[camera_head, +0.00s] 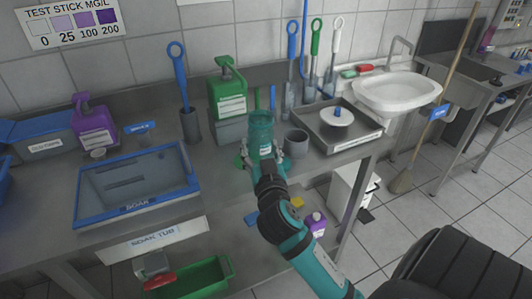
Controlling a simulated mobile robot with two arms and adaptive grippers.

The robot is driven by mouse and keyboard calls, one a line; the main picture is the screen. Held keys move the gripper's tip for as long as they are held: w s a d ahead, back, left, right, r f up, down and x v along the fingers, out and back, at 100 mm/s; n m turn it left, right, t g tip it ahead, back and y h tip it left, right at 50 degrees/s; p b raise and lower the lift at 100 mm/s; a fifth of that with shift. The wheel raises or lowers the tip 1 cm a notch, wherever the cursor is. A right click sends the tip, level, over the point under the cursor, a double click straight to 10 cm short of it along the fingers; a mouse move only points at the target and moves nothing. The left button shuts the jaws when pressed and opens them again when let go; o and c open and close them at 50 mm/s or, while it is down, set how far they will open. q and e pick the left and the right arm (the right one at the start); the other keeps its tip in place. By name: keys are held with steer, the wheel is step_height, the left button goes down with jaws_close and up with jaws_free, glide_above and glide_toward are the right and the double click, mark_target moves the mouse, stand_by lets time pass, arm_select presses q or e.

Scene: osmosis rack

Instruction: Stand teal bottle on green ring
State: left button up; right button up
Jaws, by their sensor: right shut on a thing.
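The teal bottle (261,127) stands roughly upright, see-through with a small pale label low on its front. My right gripper (263,157) is shut around its lower part, with the arm reaching in from the lower right. A bit of green (239,160) shows just left of the gripper at the counter; it may be the green ring, mostly hidden behind the gripper. I cannot tell whether the bottle's base touches it. My left gripper is not in view.
A grey cup (297,143) stands close right of the bottle, and a steel tray (350,146) lies farther right. A green pump bottle (228,97) stands behind left. The blue-rimmed soak tub (191,187) is left. The counter's front edge is close to the gripper.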

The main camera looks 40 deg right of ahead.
steer(key=shift+w+d+f, duration=0.2)
steer(key=shift+w, duration=0.2)
steer(key=shift+w+d+f, duration=0.15)
steer(key=shift+w+f, duration=0.05)
steer(key=shift+w, duration=0.2)
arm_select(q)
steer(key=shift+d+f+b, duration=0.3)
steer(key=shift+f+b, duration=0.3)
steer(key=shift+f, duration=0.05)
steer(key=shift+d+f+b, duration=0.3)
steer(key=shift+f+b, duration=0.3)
arm_select(e)
steer(key=w, duration=0.3)
steer(key=w+d+f, duration=0.1)
steer(key=w, duration=0.2)
steer(key=w+d, duration=0.1)
steer(key=w, duration=0.2)
steer(key=shift+d+f, duration=0.1)
steer(key=shift+f, duration=0.3)
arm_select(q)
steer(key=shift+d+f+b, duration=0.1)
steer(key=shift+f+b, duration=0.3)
arm_select(e)
steer(key=shift+f, duration=0.4)
steer(key=o, duration=1.6)
